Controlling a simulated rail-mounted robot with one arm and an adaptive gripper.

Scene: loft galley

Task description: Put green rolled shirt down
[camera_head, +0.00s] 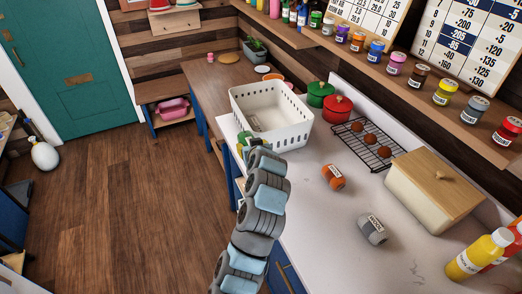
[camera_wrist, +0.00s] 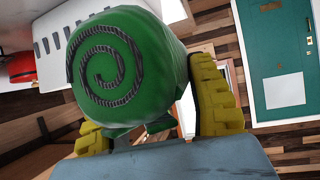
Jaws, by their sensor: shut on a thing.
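The green rolled shirt (camera_wrist: 125,65) fills the upper middle of the wrist view, with its dark spiral end facing the camera. The yellow fingers of my gripper (camera_wrist: 157,115) are on either side of it and shut on it. In the head view my gripper (camera_head: 245,146) is beside the near left corner of the white slotted basket (camera_head: 290,134), above the counter's left edge. Only a little green shows there; my arm hides most of the shirt. I cannot tell whether the shirt touches the basket or counter.
On the white counter (camera_head: 322,235) are an orange roll (camera_head: 334,177), a grey roll (camera_head: 372,229), a wire rack (camera_head: 356,149) with brown round items, a cream box (camera_head: 432,194), and red (camera_head: 337,108) and green (camera_head: 319,93) pots. The counter's front middle is clear.

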